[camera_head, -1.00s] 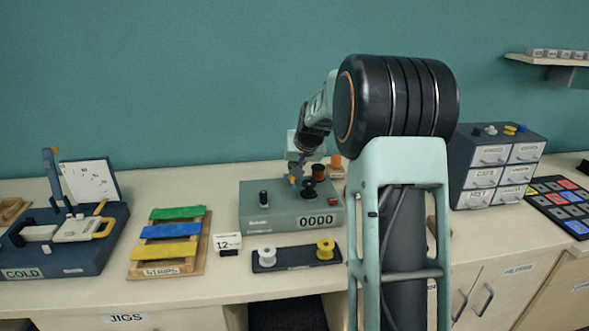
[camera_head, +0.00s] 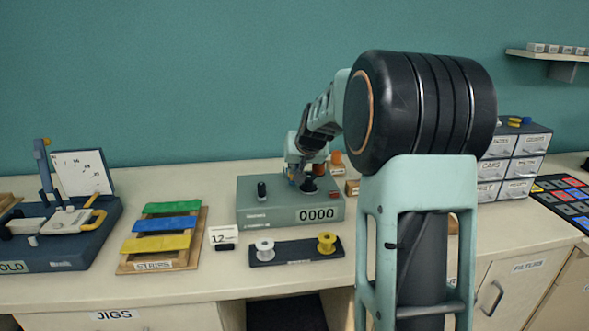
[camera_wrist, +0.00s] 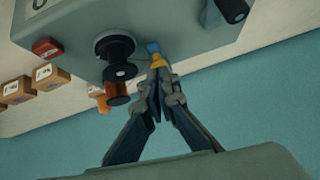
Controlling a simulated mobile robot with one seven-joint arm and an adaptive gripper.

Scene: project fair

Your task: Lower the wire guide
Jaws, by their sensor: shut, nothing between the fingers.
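The winding machine is a grey-green box (camera_head: 258,213) with a "0000" counter, seen front-on in the head view and upside down in the wrist view (camera_wrist: 190,30). A small part with a blue end (camera_wrist: 153,47) and a yellow base, which may be the wire guide, stands beside the black spindle (camera_wrist: 115,48). My gripper (camera_wrist: 158,66) is shut and empty, its fingertips at the yellow base. I cannot tell whether they touch. In the head view my gripper (camera_head: 294,177) is small, above the box's top, and the guide is mostly hidden.
A black lever (camera_head: 262,190) and a red button (camera_head: 333,194) are on the machine. A copper spool (camera_wrist: 117,92) is close to the gripper. A dark tray (camera_head: 296,251) holds a white spool (camera_head: 265,250) and a yellow spool (camera_head: 327,244). Coloured strips (camera_head: 165,225) lie left.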

